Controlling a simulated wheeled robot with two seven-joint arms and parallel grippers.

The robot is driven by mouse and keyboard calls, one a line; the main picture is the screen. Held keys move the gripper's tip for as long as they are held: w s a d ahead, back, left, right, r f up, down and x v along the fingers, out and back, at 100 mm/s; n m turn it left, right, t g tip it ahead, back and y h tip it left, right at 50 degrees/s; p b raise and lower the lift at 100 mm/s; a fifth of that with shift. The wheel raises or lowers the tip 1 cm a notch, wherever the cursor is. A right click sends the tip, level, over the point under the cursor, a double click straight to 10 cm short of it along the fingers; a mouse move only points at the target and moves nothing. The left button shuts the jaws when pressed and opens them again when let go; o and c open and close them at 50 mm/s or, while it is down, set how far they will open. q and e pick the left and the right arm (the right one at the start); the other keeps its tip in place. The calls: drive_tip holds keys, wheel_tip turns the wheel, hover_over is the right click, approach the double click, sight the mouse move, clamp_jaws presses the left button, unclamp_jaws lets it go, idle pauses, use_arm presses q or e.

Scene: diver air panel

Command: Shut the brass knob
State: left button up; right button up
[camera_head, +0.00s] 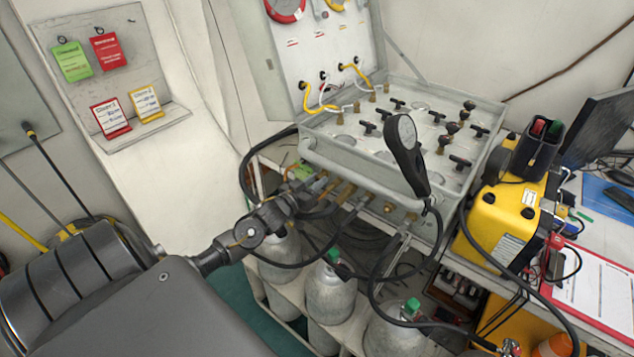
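The grey air panel (345,150) stands open at the centre, with black T-handles and small round valves on its top. A dark bronze-brown knob (452,128) stands on its right half, among similar knobs. Brass fittings (344,193) line the panel's front edge; I cannot tell for certain which piece is the brass knob. My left gripper (292,203) reaches in from the left, low before the panel's front left corner, beside the hoses and fittings. Its fingers blend into the dark hoses, so its opening and any contact are unclear. My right gripper is not in view.
A black hand-held gauge (407,150) stands up before the panel's right half. Grey cylinders (330,290) with green tops stand below, with black hoses looping around. A yellow case (500,220) is close on the right, beside a clipboard (595,285) and monitor (600,125).

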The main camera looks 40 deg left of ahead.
use_arm(q)
clamp_jaws()
drive_tip(key=shift+m, duration=1.3)
drive_tip(key=m, duration=0.4)
drive_tip(key=shift+p, duration=0.4)
drive_tip(key=m, duration=0.7)
drive_tip(key=shift+r, duration=0.1)
